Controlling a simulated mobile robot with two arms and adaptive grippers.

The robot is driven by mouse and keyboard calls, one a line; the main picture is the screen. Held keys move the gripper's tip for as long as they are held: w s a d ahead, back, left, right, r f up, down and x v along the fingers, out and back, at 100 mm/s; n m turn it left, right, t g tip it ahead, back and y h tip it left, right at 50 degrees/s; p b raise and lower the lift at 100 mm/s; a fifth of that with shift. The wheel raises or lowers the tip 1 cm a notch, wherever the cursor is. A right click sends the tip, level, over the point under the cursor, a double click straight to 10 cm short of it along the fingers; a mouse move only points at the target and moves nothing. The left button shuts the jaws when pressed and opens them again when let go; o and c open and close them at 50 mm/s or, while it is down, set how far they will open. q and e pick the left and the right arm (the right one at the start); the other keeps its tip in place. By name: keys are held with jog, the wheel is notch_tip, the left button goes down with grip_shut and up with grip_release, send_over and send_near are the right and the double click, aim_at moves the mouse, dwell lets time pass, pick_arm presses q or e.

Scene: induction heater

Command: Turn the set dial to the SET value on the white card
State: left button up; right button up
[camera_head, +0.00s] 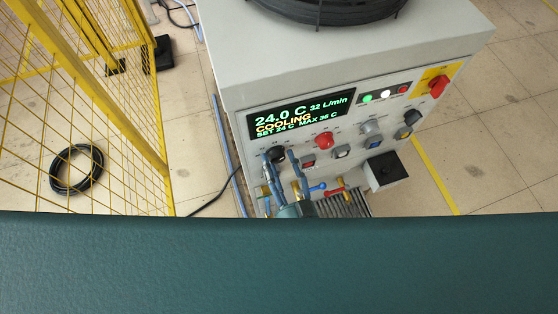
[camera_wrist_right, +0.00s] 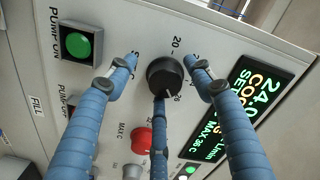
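The set dial (camera_head: 277,152) is a black knob on the front panel of the grey chiller, below its display. It shows larger in the right wrist view (camera_wrist_right: 164,74), with printed numbers around it, including 20. My right gripper (camera_head: 281,160) is at this dial, its blue fingers spread around it. In the right wrist view a gap shows between the knob and the left and right fingertips; the middle finger overlaps its lower edge. The display (camera_head: 300,114) reads 24.0 C, 32 L/min, COOLING, SET 24 C, MAX 36 C. I see no white card. My left gripper is out of view.
A red knob (camera_head: 324,140) and a grey knob (camera_head: 370,127) sit right of the set dial. A green button (camera_wrist_right: 77,43) shows near the dial in the wrist view. Hose fittings with blue and red levers (camera_head: 334,190) are below. A yellow mesh fence (camera_head: 150,110) stands left.

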jog(key=shift+w+r, duration=0.1)
jog(key=shift+r, duration=0.1)
jog(key=v, duration=1.2)
jog(key=w+a+n+b, duration=0.1)
jog(key=w+n, duration=0.2)
jog(key=w, duration=0.1)
jog(key=w+a+n+y+b, duration=0.1)
jog(key=w+n+b, duration=0.1)
jog(key=w+n, duration=0.1)
jog(key=w+a+n+b, duration=0.1)
jog(key=w+n, duration=0.1)
jog(key=w, duration=0.2)
jog(key=shift+w+a+r+n+b, duration=0.15)
jog(key=shift+w+r+n+b, duration=0.15)
jog(key=shift+n+b, duration=0.1)
